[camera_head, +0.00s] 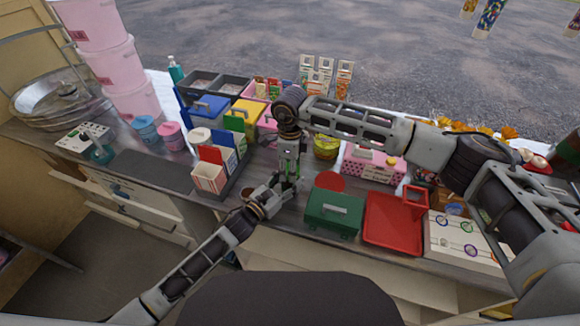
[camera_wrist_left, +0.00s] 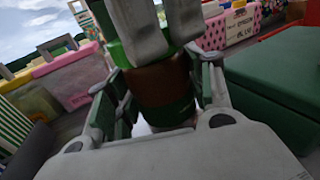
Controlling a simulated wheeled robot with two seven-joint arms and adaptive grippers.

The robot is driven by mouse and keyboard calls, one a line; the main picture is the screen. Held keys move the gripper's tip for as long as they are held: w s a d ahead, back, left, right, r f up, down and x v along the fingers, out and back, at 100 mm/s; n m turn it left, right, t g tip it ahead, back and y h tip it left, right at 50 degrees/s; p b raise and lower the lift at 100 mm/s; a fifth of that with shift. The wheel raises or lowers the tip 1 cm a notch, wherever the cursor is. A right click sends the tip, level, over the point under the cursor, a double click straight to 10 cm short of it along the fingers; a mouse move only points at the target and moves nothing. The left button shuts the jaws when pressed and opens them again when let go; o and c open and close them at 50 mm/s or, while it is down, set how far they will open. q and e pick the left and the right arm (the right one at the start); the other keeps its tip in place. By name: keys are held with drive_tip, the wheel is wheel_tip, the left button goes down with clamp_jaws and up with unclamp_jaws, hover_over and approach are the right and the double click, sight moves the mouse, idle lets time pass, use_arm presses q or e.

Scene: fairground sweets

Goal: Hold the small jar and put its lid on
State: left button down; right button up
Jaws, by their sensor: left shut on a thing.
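The small jar (camera_wrist_left: 160,85) is brown with green bands at its top and bottom. My left gripper (camera_wrist_left: 155,110) is shut on it, with a finger on each side. In the head view my left gripper (camera_head: 285,187) holds it upright low over the counter, and the jar is mostly hidden. My right gripper (camera_head: 290,165) points straight down from above it. In the left wrist view its grey fingers (camera_wrist_left: 160,35) come down at the green top band. That band looks like the lid, but whether it is seated, or gripped by the right fingers, I cannot tell.
A green box (camera_head: 334,212) and a red tray (camera_head: 392,222) stand right of the grippers, with a red disc (camera_head: 330,181) behind the box. A divided holder (camera_head: 222,172) stands on the left. A pink dotted box (camera_head: 372,165) is behind. A dark mat (camera_head: 155,171) lies clear at left.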

drive_tip(key=m, duration=2.6)
drive_tip(key=o, duration=0.8)
drive_tip(key=shift+r, duration=0.1)
wheel_tip(320, 180, up, 12)
idle(0.9)
